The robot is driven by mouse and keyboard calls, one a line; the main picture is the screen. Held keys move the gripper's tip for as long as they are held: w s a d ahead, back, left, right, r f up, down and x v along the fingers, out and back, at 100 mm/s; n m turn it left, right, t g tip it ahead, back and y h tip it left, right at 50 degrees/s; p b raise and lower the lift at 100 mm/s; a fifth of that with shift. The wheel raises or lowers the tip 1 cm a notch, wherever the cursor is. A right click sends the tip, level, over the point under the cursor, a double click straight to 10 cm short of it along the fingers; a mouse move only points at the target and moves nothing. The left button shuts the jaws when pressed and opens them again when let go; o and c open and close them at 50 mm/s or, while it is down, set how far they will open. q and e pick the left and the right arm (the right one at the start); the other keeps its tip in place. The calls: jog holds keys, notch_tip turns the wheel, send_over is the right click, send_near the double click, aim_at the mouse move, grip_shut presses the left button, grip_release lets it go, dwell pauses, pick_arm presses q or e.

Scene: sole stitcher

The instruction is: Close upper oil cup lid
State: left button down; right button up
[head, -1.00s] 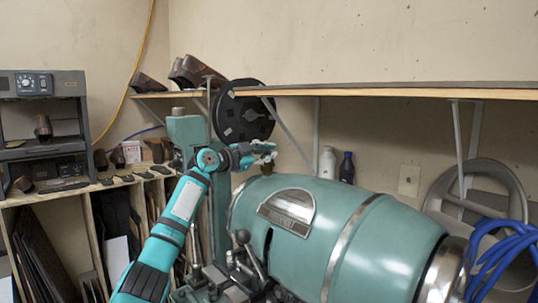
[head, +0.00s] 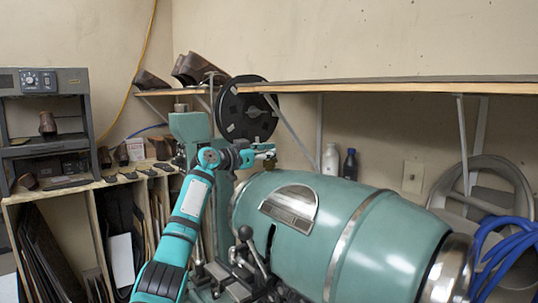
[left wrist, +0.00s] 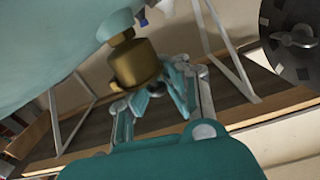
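The brass oil cup (left wrist: 135,65) shows in the left wrist view, joined by a short brass neck to the teal machine body (left wrist: 50,45). That view looks upside down, so the cup appears to hang. A small brass piece sticks out at its lower side; I cannot tell whether it is the lid. My left gripper (left wrist: 165,85) is close beside the cup, its fingers apart with nothing seen between them. In the head view my left gripper (head: 266,154) is at the machine's upper left, and the cup is small and hard to make out there. My right gripper is out of view.
The big teal barrel of the machine (head: 350,235) fills the lower right. A wooden wall shelf (head: 400,88) and black wheel (head: 247,112) are behind. Two bottles (head: 330,160) and blue hose (head: 505,245) are farther right.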

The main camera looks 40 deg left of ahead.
pick_arm(q)
jog(key=shift+d, duration=0.15)
jog(key=c, duration=1.7)
grip_release()
jog(key=shift+r, duration=0.1)
jog(key=shift+c, duration=0.2)
jog(key=o, duration=0.5)
jog(key=shift+s+d+r, duration=0.3)
jog(key=shift+s+r, duration=0.05)
jog(key=shift+s, duration=0.15)
jog(key=shift+w+a+f, duration=0.15)
jog(key=shift+a+f, duration=0.1)
jog(key=shift+a, duration=0.05)
jog(key=shift+s, duration=0.25)
jog(key=s, duration=1.1)
jog(key=shift+s+a+r, duration=0.15)
jog(key=shift+s+a, duration=0.15)
jog(key=shift+s, duration=0.05)
